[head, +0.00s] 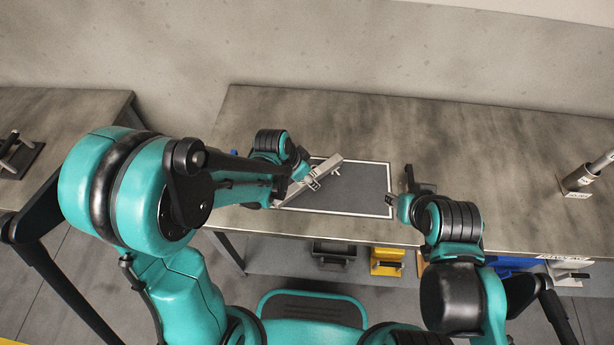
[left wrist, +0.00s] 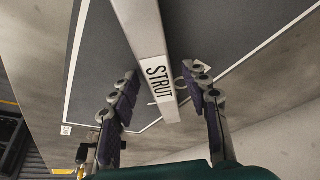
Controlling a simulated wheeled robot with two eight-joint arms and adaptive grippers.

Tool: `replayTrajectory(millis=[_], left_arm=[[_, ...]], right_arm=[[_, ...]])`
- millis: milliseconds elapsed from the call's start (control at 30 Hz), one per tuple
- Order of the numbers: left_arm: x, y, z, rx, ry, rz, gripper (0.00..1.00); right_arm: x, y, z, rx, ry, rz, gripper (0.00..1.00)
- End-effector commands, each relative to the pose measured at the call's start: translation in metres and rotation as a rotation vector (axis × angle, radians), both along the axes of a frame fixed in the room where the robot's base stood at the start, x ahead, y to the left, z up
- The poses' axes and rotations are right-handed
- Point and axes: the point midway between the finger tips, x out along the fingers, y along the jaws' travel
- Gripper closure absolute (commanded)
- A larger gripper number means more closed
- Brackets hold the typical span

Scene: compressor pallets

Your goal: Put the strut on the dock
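The strut (head: 326,167) is a light grey bar lying slantwise over a dark mat with a white border (head: 362,190). In the left wrist view the strut (left wrist: 145,35) carries the word STRUT near its close end. My left gripper (head: 311,182) is at the strut. In the left wrist view its fingers (left wrist: 157,88) are spread on either side of the bar, with a gap on the left and the right finger very close. My right gripper (head: 400,193) is by the mat's right edge, apparently open and empty. I cannot tell which thing is the dock.
The grey table (head: 480,150) is bare between the mat and a labelled upright device (head: 578,180) at the right. Another table (head: 60,110) at the left holds a dark fixture (head: 18,158). Yellow (head: 386,262) and dark bins (head: 333,254) sit below the front edge.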

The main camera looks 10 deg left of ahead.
Motion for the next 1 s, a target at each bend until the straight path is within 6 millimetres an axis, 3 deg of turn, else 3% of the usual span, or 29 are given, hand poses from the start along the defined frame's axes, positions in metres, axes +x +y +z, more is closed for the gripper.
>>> replayTrajectory(millis=[267, 367, 700, 1000], left_arm=[[0.0, 0.0, 0.004, 0.0, 0.0, 0.0, 0.54], [-0.003, 0.004, 0.017, 0.0, 0.0, 0.002, 0.54], [-0.024, 0.024, 0.087, 0.0, 0.001, 0.002, 0.54], [-0.034, 0.034, 0.116, 0.001, -0.002, 0.014, 0.54]], right_arm=[[0.0, 0.0, 0.004, 0.0, 0.0, 0.0, 0.61], [0.0, 0.0, 0.011, 0.0, 0.0, 0.0, 0.61], [0.0, 0.0, 0.044, 0.0, 0.0, 0.0, 0.61], [0.0, 0.0, 0.054, 0.0, 0.0, 0.0, 0.61]])
